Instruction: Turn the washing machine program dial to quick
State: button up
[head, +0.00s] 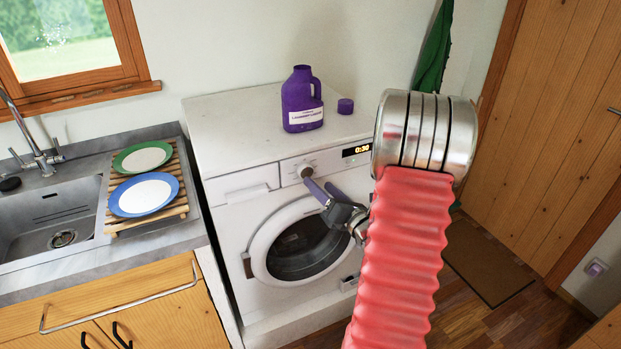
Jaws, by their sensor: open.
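The washing machine (228,219) is white, with a round dark door window. Its program dial (306,171) is a small grey-brown knob on the front panel, left of a lit display (356,151) that seems to read 0:30. My gripper (319,184) is open, with two purple fingers pointing up at the panel. The left fingertip is at the lower edge of the dial in the picture; the right fingertip is to the right of it. I cannot tell whether either touches the dial. The program marks around the dial are too small to read.
A purple detergent bottle (301,100) and a purple cap (345,106) stand on the machine top. On the left are a sink (52,222) and a slatted rack (118,224) with a green-rimmed plate (143,157) and a blue-rimmed plate (144,195). Floor shows at right.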

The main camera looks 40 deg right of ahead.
aim_at(307, 173)
jog(key=w, duration=0.3)
jog(key=w+d, duration=0.1)
jog(key=w, duration=0.2)
jog(key=shift+s, duration=0.1)
jog(key=shift+c, duration=0.4)
jog(key=c, duration=1)
